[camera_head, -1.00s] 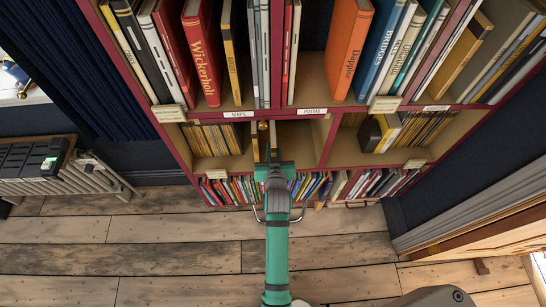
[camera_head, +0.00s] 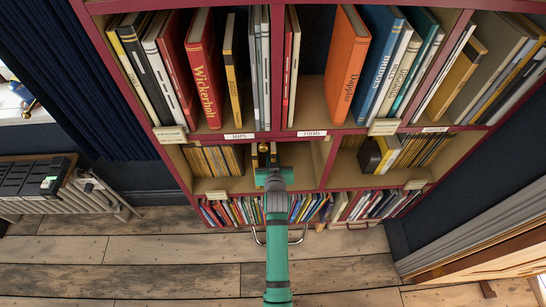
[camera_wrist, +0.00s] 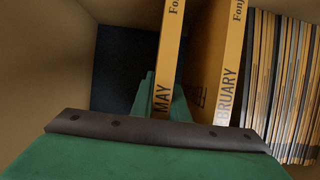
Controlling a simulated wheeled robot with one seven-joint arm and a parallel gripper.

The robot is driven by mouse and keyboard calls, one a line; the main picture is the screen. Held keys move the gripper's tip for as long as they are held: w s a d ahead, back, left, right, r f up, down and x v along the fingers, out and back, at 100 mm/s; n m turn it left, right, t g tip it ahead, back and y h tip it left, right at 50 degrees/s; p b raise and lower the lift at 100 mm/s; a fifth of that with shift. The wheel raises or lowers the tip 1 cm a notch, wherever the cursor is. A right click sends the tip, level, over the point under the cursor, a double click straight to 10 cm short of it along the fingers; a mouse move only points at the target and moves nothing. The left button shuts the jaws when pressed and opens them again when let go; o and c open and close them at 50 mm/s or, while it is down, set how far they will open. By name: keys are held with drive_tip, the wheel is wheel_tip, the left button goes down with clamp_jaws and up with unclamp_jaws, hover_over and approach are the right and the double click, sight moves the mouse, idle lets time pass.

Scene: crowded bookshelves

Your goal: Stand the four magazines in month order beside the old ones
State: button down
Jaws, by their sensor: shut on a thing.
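My gripper (camera_head: 270,166) reaches into the shelf compartment under the MAPS label. In the wrist view my gripper (camera_wrist: 163,108) is shut on the yellow-orange MAY magazine (camera_wrist: 169,65), which stands spine outward. To its right in that view stands the FEBRUARY magazine (camera_wrist: 232,70), with a gap between the two. Beyond FEBRUARY is a packed row of thin old magazines (camera_wrist: 287,80), which shows on the left of the compartment in the head view (camera_head: 213,160). The lower end of the FEBRUARY spine is partly hidden by my gripper. No other month names are readable.
Free room lies on the other side of MAY, to the right in the head view. A divider (camera_head: 328,162) closes that side. The neighbouring compartment holds a dark block (camera_head: 370,155) and yellow spines (camera_head: 410,152). Large books (camera_head: 205,70) fill the shelf above.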

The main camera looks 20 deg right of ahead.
drive_tip(key=shift+a+f, duration=0.1)
drive_tip(key=shift+f, duration=0.1)
idle(0.7)
drive_tip(key=c, duration=1.7)
unclamp_jaws()
drive_tip(key=shift+o, duration=0.3)
drive_tip(key=shift+f, duration=0.15)
drive_tip(key=s+a, duration=0.2)
drive_tip(key=s, duration=0.6)
drive_tip(key=shift+s+a, duration=0.2)
drive_tip(key=shift+s, duration=0.1)
drive_tip(key=shift+a, duration=0.1)
